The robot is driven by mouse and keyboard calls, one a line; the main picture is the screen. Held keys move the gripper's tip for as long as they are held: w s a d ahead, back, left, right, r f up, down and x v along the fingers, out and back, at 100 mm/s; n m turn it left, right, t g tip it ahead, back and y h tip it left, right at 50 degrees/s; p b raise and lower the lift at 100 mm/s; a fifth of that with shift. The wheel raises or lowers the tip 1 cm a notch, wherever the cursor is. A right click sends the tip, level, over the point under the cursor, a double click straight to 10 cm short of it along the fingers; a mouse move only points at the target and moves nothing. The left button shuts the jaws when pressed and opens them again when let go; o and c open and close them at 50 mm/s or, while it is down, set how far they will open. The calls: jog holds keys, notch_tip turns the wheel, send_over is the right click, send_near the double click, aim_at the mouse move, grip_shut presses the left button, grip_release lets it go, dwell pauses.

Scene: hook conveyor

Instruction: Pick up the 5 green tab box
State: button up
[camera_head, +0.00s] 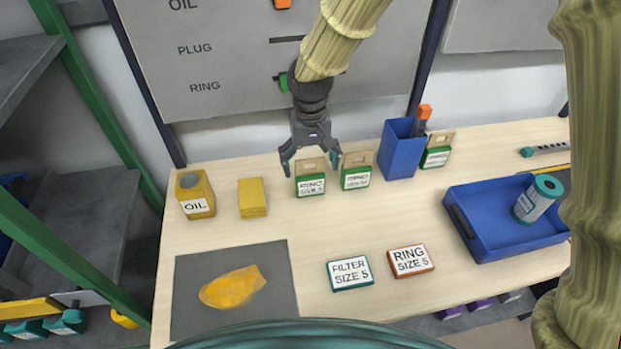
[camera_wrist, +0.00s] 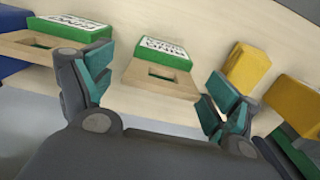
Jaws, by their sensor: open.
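A green box with a tan hanging tab (camera_head: 310,188) stands on the table; its white label seems to read RING SIZE 5. It shows between my fingers in the wrist view (camera_wrist: 164,54), tab toward me. My gripper (camera_head: 311,168) is open above and behind this box, its fingers on either side of the tab; I cannot tell if they touch it. A second green tab box (camera_head: 356,179) stands close on the right, its size number unclear; it shows at upper left in the wrist view (camera_wrist: 70,28). A third green tab box (camera_head: 435,156) stands farther right.
A yellow box (camera_head: 252,198) and a yellow OIL can (camera_head: 195,194) stand left. FILTER (camera_head: 350,273) and RING (camera_head: 411,260) boxes lie in front, near a grey mat (camera_head: 200,325).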

aim_at(310, 173)
jog(key=shift+s+f, duration=0.3)
jog(key=shift+s, duration=0.05)
jog(key=f, duration=0.1)
jog(key=f+p, duration=0.1)
jog(key=f, duration=0.1)
jog(key=shift+w+f, duration=0.1)
jog(key=shift+w, duration=0.25)
jog(key=shift+s, duration=0.2)
jog(key=shift+w, duration=0.15)
jog(key=c, duration=1.1)
